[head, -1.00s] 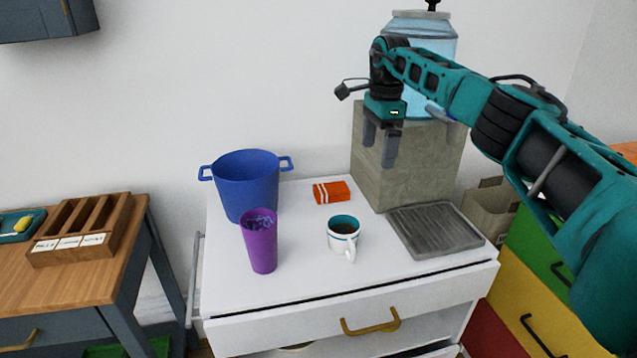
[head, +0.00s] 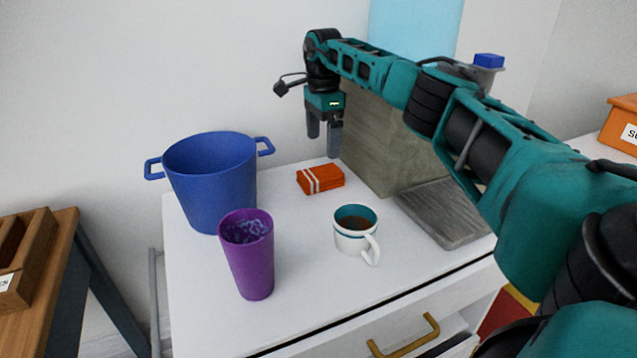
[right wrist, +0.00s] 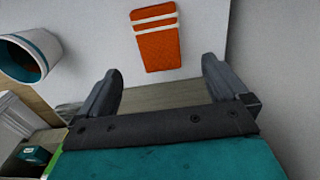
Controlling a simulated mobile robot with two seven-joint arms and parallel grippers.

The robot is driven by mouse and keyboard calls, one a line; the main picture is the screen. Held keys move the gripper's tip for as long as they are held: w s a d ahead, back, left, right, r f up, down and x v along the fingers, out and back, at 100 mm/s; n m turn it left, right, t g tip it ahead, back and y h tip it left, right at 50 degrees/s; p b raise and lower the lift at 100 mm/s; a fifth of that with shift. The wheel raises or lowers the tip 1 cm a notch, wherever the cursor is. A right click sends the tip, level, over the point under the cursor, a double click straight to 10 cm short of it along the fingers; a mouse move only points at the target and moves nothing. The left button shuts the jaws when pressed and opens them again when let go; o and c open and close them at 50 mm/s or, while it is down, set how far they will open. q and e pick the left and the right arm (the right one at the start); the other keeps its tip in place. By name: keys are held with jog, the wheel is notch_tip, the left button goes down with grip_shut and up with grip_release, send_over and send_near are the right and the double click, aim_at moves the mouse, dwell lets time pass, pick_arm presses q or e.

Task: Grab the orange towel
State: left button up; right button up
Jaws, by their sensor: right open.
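The orange towel (head: 321,179) is a small folded block with white stripes. It lies on the white cabinet top (head: 300,270), near its back edge, between the blue pot and the stone-coloured block. In the right wrist view the towel (right wrist: 156,45) is beyond the fingertips, roughly between their lines. My right gripper (head: 323,152) points down above and just behind the towel in the head view, apart from it. It is open and empty, and both its fingers show in the right wrist view (right wrist: 162,75). My left gripper is not in view.
A blue two-handled pot (head: 212,185) stands left of the towel. A purple cup (head: 248,265) and a white mug (head: 357,240) with dark contents stand in front. The stone-coloured block (head: 375,140) and grey drip tray (head: 445,215) are to the right. The wall is close behind.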

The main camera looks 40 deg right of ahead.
aim_at(320, 172)
notch_tip(320, 172, down, 4)
jog(key=shift+f+b, duration=0.1)
jog(key=shift+b, duration=0.2)
jog(key=f, duration=0.1)
jog(key=f+b, duration=0.1)
jog(key=f, duration=0.3)
jog(key=shift+a+f, duration=0.1)
jog(key=shift+a, duration=0.25)
jog(key=shift+c, duration=0.2)
jog(key=c, duration=1)
jog(key=shift+r, duration=0.2)
notch_tip(320, 172, up, 20)
jog(key=p, duration=0.4)
jog(key=shift+p, duration=0.35)
